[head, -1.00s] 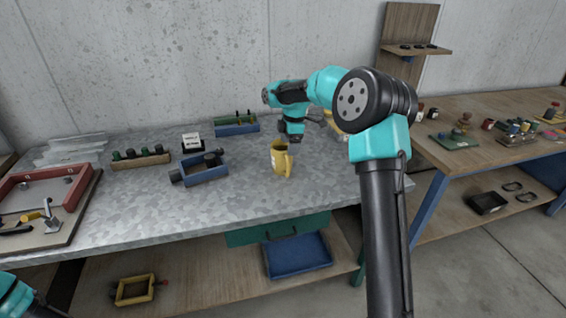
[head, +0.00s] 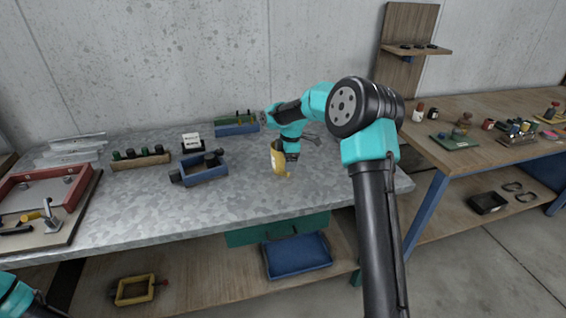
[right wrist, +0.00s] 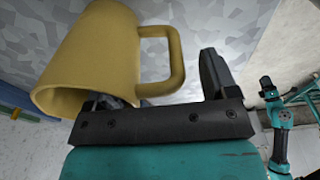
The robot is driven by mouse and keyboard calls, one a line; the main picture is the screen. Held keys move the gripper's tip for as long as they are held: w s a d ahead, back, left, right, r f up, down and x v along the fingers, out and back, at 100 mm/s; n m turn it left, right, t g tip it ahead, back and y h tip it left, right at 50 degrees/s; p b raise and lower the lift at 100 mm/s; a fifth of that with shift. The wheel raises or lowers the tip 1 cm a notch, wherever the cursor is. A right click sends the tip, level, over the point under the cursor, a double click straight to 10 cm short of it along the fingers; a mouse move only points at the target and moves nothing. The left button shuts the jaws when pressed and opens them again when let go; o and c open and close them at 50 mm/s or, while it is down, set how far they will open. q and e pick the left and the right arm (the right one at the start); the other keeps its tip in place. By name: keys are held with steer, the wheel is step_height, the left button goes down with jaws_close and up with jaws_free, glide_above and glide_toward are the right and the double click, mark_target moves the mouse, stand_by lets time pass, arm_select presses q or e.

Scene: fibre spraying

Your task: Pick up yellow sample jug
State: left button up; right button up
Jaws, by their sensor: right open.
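The yellow sample jug (head: 277,157) stands upright on the grey metal table (head: 240,200), partly covered by my right gripper (head: 291,157) in the head view. In the right wrist view the jug (right wrist: 92,55) fills the upper left, with its handle (right wrist: 176,62) towards the right. My right gripper (right wrist: 160,90) is open, with the handle between its fingers. One finger is at the jug's rim, mostly hidden; the other is right of the handle with a gap. My left gripper is out of view; only a bit of my left arm shows at bottom left.
A blue-green holder (head: 238,130) stands behind. A red-framed tray (head: 22,179) is far left.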

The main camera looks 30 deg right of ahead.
steer(key=shift+f, duration=0.45)
steer(key=shift+c, duration=0.2)
steer(key=shift+r, duration=0.1)
steer(key=c, duration=1.2)
